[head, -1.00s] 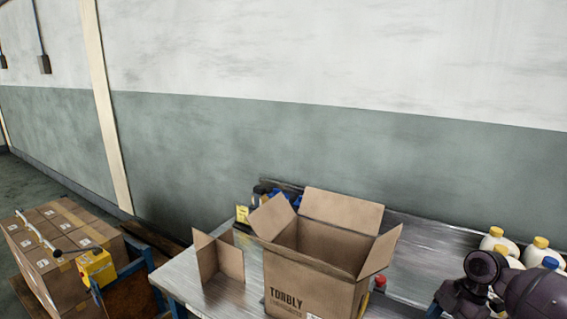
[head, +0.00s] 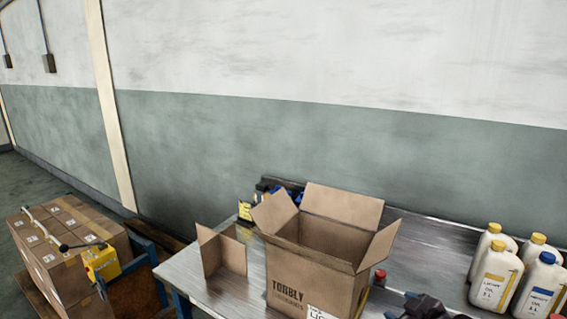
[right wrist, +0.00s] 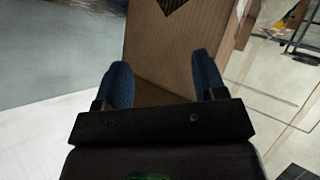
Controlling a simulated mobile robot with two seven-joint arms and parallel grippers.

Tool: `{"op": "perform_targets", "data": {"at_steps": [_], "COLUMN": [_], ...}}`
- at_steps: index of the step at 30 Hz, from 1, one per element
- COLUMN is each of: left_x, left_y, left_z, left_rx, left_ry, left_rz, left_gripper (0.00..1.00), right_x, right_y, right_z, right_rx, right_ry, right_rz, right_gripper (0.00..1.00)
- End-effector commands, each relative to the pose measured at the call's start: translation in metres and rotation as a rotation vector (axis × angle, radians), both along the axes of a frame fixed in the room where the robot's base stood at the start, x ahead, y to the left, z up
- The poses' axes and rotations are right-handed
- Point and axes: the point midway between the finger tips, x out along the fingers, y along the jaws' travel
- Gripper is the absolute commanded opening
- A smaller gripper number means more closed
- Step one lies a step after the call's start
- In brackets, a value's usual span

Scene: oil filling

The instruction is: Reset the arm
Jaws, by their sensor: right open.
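My right gripper (right wrist: 162,85) shows in the right wrist view with its two blue fingers spread apart and nothing between them. A cardboard surface stands just beyond the fingers in that view. My left gripper is not in view.
The metal table (head: 190,272) also holds a cardboard divider (head: 222,255) left of the box and several white bottles (head: 497,275) at the right. A red-capped item (head: 380,276) is beside the box. A stack of cartons (head: 62,250) with a yellow tool (head: 102,262) stands left.

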Motion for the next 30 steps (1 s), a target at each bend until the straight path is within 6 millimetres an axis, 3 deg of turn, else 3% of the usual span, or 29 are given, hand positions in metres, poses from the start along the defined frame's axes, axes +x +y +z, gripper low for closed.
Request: {"op": "perform_targets", "data": {"at_steps": [4,11,21,25,30], "left_x": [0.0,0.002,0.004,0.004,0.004], "left_y": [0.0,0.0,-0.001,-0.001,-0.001], "left_z": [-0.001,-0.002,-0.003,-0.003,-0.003], "left_rx": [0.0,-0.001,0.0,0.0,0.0], "left_ry": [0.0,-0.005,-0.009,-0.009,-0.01], "left_rz": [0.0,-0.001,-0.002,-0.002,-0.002], "left_gripper": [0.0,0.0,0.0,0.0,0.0], "right_x": [-0.041,-0.112,-0.228,-0.254,-0.265], "right_y": [0.013,0.015,0.005,0.005,0.004], "right_z": [-0.02,-0.052,-0.123,-0.139,-0.145], "right_rx": [0.135,0.226,0.274,0.28,0.276], "right_ry": [-0.079,-0.125,0.033,0.083,0.103], "right_rz": [-0.095,-0.234,-0.447,-0.481,-0.49], "right_gripper": [0.64,0.64,0.64,0.64,0.64]}}
